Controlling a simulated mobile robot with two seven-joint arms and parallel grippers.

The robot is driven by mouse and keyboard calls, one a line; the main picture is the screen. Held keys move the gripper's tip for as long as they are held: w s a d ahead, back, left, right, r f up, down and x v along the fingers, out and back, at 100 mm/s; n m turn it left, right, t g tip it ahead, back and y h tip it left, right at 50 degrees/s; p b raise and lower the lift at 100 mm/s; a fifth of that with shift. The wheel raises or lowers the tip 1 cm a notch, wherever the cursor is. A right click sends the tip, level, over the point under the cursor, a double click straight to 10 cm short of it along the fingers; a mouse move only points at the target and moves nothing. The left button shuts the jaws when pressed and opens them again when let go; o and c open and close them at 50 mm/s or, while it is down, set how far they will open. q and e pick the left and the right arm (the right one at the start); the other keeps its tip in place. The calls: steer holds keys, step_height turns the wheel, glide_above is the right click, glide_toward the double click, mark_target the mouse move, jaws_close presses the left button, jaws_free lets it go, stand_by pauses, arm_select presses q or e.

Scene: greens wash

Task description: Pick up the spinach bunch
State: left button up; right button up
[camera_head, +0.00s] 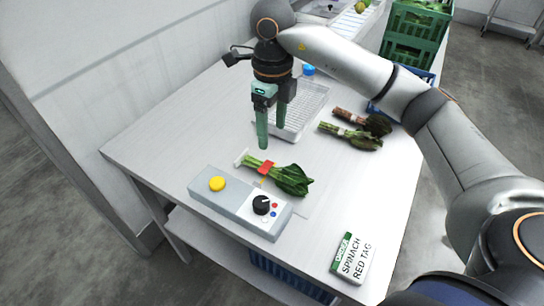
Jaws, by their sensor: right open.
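A spinach bunch (290,178) with dark green leaves and a red tag (265,168) around its stems lies on the white table (190,135), just behind a control box. A white piece shows at its stem end. My right gripper (272,134) is open and empty, pointing down above and behind the stem end, apart from the bunch. Two other leafy bunches lie farther right: one with pale green stems (347,134) and one with reddish-brown stems (360,120). A card (352,258) reads "ORDER SPINACH RED TAG". My left gripper is not in view.
The grey control box (240,202) has a yellow button and a black knob. A white wire-like tray (308,103) stands behind the gripper, near a small blue object (309,70). Green crates (413,30) are stacked at the back right. The table's left side is clear.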

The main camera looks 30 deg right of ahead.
glide_above(273, 167)
step_height(273, 167, down, 6)
steer(key=shift+f, duration=0.1)
steer(key=shift+f+p, duration=0.6)
steer(key=shift+f, duration=2.45)
steer(key=shift+c, duration=0.2)
jaws_close()
